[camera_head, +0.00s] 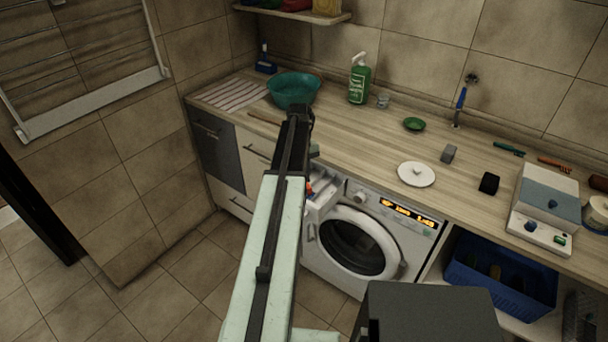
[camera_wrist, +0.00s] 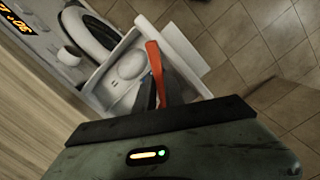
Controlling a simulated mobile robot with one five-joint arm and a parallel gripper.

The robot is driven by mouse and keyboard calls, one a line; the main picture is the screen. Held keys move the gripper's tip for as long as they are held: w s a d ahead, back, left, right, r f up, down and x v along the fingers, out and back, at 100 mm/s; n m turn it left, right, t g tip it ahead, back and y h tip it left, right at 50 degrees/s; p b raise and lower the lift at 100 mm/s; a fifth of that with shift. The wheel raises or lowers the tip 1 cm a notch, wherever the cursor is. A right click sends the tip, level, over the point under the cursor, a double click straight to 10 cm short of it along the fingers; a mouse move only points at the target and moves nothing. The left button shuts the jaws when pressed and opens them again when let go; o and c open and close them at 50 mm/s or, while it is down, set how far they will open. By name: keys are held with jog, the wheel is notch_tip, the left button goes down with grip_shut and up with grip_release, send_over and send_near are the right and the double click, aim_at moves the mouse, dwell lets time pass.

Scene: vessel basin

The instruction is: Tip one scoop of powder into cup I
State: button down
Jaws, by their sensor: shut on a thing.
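The washing machine's detergent drawer (camera_head: 324,186) is pulled out below the counter edge. It also shows in the wrist view (camera_wrist: 112,62), white, with compartments and a rounded raised part. No mark for cup I can be read. My gripper (camera_wrist: 152,96) is shut on a narrow orange-red piece (camera_wrist: 155,66), which looks like the scoop's handle; its orange end also shows beside the drawer in the head view (camera_head: 309,188). The piece lies across the drawer in the wrist view; its height above it is unclear. I cannot make out the scoop's bowl or any powder.
The washing machine (camera_head: 352,247) stands under the wooden counter (camera_head: 345,138). A blue crate (camera_head: 500,282) sits below at right. Floor at left is clear.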

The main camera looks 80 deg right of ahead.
jog(key=f+g+h+b, duration=0.1)
jog(key=g+h+b, duration=0.1)
jog(key=g+b, duration=0.1)
jog(key=w+a+g+h+b, duration=0.1)
jog(key=g+h+b, duration=0.1)
jog(key=b, duration=0.4)
jog(key=w+f+g+h+b, duration=0.1)
jog(key=g+h+b, duration=0.1)
jog(key=g+b, duration=0.3)
jog(key=shift+w+a+f+h, duration=0.1)
jog(key=shift+a+f+h, duration=0.15)
jog(key=shift+f+h, duration=0.1)
jog(key=g+b, duration=0.1)
jog(key=b, duration=0.1)
jog(key=g+h+b, duration=0.1)
jog(key=b, duration=0.2)
jog(key=shift+w+a+f+n+g, duration=0.1)
jog(key=shift+f+n+g, duration=0.2)
jog(key=g+h+b, duration=0.1)
jog(key=b, duration=0.3)
jog(key=shift+w+f, duration=0.1)
jog(key=shift+f, duration=0.1)
